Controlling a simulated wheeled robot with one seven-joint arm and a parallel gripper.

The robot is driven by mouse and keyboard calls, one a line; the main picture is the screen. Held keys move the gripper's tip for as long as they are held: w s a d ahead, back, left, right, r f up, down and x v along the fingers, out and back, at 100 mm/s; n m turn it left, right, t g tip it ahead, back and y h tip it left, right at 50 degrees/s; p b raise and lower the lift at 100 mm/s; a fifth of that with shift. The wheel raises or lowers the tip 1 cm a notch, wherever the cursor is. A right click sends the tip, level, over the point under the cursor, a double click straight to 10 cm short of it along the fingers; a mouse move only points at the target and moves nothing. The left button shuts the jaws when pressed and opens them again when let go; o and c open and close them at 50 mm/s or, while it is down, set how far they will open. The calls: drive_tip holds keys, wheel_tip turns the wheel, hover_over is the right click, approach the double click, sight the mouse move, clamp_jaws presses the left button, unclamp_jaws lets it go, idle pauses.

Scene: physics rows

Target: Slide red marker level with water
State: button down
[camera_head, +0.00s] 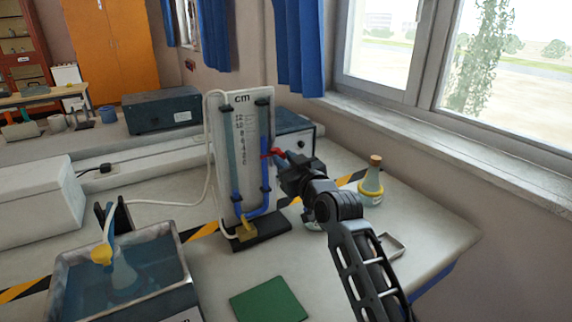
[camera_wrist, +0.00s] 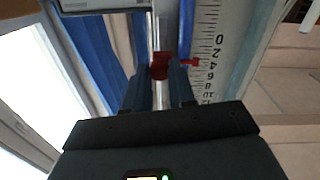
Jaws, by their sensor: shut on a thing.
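The red marker (camera_head: 269,154) sits on the right tube of a white U-tube manometer board (camera_head: 226,150) headed "cm". My gripper (camera_head: 282,158) reaches it from the right and is shut on it. In the wrist view, the red marker (camera_wrist: 160,67) is between the fingertips of my gripper (camera_wrist: 160,78). Its small pointer extends right to the printed scale (camera_wrist: 206,50), close to the 4. Blue water (camera_head: 265,174) shows in the right tube, at and above the marker in the head view. The exact water level is hard to read.
A corked flask (camera_head: 371,183) stands right of my arm. A green mat (camera_head: 268,301) lies in front. A window sill borders the right.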

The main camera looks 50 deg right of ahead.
wheel_tip(320, 180, up, 5)
drive_tip(key=shift+f+p, duration=0.2)
drive_tip(key=shift+p, duration=0.7)
drive_tip(key=c, duration=0.9)
unclamp_jaws()
drive_tip(key=shift+b+v, duration=0.8)
drive_tip(key=shift+v, duration=3.1)
